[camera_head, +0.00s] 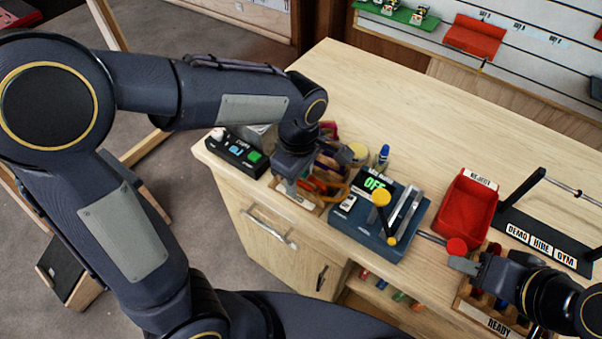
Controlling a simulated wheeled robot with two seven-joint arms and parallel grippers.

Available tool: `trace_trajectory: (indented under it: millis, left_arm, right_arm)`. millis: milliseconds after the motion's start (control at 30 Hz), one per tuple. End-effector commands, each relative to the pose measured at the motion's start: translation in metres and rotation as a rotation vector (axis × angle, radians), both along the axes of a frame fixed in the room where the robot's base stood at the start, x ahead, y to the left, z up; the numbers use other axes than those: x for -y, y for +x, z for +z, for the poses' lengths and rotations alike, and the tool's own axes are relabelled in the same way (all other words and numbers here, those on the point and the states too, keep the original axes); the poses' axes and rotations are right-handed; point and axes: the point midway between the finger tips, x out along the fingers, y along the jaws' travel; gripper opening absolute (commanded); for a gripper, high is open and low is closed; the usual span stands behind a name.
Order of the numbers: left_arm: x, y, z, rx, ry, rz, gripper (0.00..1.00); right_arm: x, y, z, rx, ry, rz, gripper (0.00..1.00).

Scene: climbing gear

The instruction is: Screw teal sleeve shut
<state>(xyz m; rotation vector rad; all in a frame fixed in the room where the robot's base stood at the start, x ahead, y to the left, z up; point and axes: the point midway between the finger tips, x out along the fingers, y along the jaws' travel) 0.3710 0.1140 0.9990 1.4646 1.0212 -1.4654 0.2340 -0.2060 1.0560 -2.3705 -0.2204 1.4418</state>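I cannot make out a teal sleeve in the head view. My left gripper (290,186) points down over a small wooden tray (306,203) of colourful climbing gear at the counter's front left. Its fingers are small and partly hidden, so its opening is unclear. An orange-red loop (328,188) lies just right of it. My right gripper (464,262) is at the counter's front right, by a red knob (457,246) with a thin grey rod. Whether it grips the knob is unclear. Below it, a wooden rack marked READY (487,318) holds several coloured pieces, partly hidden by my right arm.
A blue device (366,238) with a display reading OFF and a yellow-knobbed lever (381,197) stands between my grippers. A red bin (467,205) and a black rail stand (541,240) are at the right. A black switch box (237,152) is at the left. The counter's back is clear.

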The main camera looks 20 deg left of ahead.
Motion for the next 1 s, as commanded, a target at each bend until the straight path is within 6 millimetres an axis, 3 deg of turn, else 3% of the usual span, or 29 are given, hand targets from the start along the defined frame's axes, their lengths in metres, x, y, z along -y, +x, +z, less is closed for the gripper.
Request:
trace_trajectory:
  millis: [467,1000]
  left_arm:
    - [0.000,0.000,0.019,-0.001,0.000,0.000,0.40]
    - [0.005,0.013,0.019,-0.001,0.000,0.000,0.40]
  right_arm:
    - [0.000,0.000,0.016,0.000,0.000,0.000,0.36]
    - [0.000,0.000,0.019,0.000,0.000,0.000,0.36]
